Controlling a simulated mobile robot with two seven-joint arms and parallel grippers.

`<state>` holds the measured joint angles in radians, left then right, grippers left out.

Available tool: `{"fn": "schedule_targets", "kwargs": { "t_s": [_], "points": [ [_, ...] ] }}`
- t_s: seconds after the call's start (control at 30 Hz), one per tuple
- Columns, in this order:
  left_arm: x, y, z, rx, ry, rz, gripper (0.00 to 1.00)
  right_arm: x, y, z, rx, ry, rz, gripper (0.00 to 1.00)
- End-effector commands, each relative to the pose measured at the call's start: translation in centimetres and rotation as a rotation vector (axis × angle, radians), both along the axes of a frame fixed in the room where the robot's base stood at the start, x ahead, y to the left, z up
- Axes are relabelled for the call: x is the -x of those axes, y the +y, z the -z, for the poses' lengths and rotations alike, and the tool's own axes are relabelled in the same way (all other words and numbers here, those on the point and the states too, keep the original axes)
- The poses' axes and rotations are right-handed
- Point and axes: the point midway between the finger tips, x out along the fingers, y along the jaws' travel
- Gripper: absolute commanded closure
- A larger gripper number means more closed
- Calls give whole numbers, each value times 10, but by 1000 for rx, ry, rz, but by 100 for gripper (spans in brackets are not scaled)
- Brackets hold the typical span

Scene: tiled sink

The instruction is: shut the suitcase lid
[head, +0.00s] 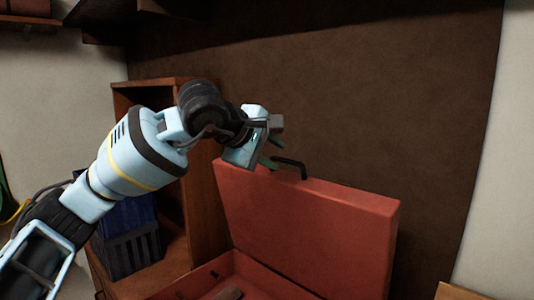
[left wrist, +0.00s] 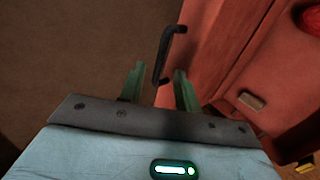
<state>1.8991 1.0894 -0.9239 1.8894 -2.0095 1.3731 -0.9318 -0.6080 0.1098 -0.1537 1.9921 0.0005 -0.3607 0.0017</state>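The red suitcase lid (head: 305,230) stands raised in the head view, with a black handle (head: 290,167) on its top edge. The suitcase base (head: 215,280) lies below it, partly cut off by the bottom edge. My left gripper (head: 270,157) is at the lid's top left, close to the handle. In the left wrist view the left gripper (left wrist: 155,88) has its green fingers spread apart, with the black handle (left wrist: 168,55) between or just beyond them. I cannot tell whether they touch it. My right gripper is not in view.
A wooden shelf unit (head: 203,190) stands behind and left of the suitcase. A dark blue crate (head: 128,240) is at lower left. A brown wall panel (head: 400,120) is behind the lid. A red round object (left wrist: 310,17) shows in the left wrist view.

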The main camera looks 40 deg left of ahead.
Motion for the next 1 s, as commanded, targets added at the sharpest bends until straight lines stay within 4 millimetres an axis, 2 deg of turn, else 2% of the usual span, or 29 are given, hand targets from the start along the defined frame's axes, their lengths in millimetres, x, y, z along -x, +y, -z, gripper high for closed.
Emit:
{"fn": "schedule_targets", "kwargs": {
  "t_s": [0.03,0.5,1.0],
  "points": [
    [-6,-1,7,0,5,1,67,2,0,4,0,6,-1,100],
    [-42,-4,27,0,2,1,67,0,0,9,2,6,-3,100],
    [-51,-6,36,-3,11,2,67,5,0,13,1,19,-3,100]
  ]
}}
